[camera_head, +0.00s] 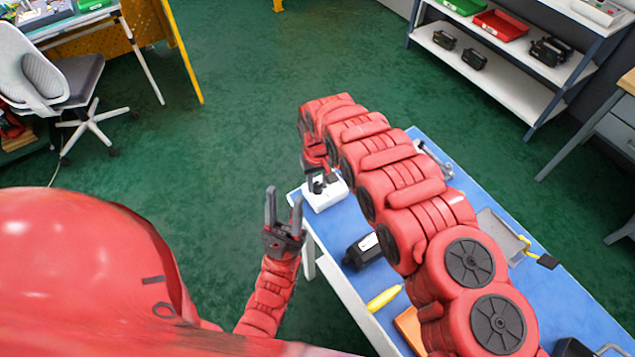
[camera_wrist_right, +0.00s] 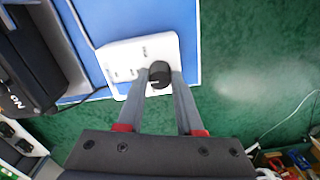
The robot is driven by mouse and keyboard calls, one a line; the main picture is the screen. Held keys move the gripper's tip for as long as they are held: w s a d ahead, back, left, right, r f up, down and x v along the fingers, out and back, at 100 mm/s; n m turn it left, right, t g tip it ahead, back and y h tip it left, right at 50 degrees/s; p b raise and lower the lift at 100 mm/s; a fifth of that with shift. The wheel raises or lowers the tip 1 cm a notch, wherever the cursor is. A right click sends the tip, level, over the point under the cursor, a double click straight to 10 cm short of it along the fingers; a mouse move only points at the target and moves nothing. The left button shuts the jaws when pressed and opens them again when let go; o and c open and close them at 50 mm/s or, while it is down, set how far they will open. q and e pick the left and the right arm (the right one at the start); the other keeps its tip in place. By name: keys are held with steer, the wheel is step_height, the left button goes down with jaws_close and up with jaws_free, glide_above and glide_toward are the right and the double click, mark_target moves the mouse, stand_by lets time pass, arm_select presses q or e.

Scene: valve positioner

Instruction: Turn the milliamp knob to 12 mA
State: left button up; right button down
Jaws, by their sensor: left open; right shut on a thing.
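In the right wrist view, the black round knob (camera_wrist_right: 160,76) stands near the edge of the white box (camera_wrist_right: 122,58). My right gripper (camera_wrist_right: 160,73) is shut on the knob, with one finger on each side. In the head view my right gripper (camera_head: 318,183) reaches down over the box from my large red arm. The scale marks on the box are too small to read. My left gripper (camera_head: 284,200) is open and empty, left of the table edge.
On the blue table (camera_head: 335,230) are a black device (camera_head: 363,252), a yellow-handled tool (camera_head: 384,298) and a grey tray (camera_head: 502,235). My right arm hides much of the table. A shelf (camera_head: 510,75) stands at the back right, and a chair (camera_head: 50,75) at the left.

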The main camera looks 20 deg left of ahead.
mark_target(318, 184)
steer(key=c, duration=0.6)
jaws_free()
steer(key=shift+o, duration=0.2)
step_height(318, 184, up, 8)
steer(key=shift+w+r+b, duration=0.1)
steer(key=shift+b, duration=0.8)
step_height(318, 184, up, 9)
steer(key=p, duration=0.3)
